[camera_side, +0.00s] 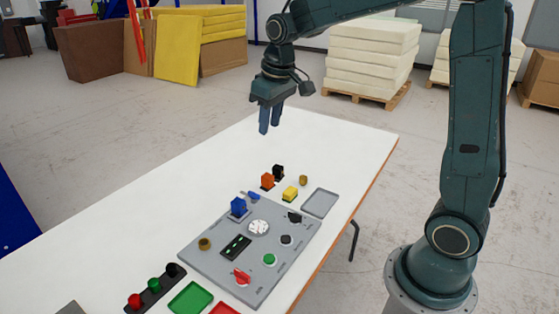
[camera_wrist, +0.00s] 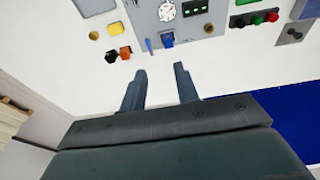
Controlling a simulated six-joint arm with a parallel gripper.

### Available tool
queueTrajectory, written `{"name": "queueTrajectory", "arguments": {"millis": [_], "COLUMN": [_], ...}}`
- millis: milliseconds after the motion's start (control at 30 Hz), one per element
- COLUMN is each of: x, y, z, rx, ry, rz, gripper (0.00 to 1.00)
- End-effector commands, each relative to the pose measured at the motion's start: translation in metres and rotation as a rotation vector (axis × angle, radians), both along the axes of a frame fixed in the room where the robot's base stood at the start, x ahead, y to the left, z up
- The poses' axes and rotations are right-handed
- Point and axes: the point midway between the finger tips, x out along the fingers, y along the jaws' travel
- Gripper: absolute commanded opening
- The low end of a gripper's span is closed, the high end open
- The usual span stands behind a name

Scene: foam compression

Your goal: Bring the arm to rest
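My gripper (camera_side: 270,128) hangs above the far part of the white table in the side view, fingers pointing down. In the wrist view my gripper (camera_wrist: 160,85) shows its two fingers spread apart with only bare tabletop between them. It is open and empty, and it touches nothing. The grey panel (camera_side: 215,262) lies on the table, nearer the side camera than my gripper. It also shows at the top of the wrist view (camera_wrist: 146,22).
Orange (camera_side: 267,181), black (camera_side: 278,171) and yellow (camera_side: 290,194) blocks stand beyond the panel, near a grey tray (camera_side: 320,203). A button strip (camera_side: 154,288) and green tray (camera_side: 190,298) lie in front. The tabletop (camera_side: 200,165) left of the blocks is clear.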

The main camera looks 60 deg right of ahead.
Motion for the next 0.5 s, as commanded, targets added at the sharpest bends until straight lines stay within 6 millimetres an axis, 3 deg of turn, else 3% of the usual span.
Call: {"name": "queueTrajectory", "arguments": {"millis": [200, 500], "x": [-0.045, -0.108], "y": [0.016, 0.034], "z": [0.026, 0.044], "rx": [-0.002, 0.001], "ry": [-0.06, -0.135], "rz": [0.004, 0.008], "gripper": [0.31, 0.31]}}
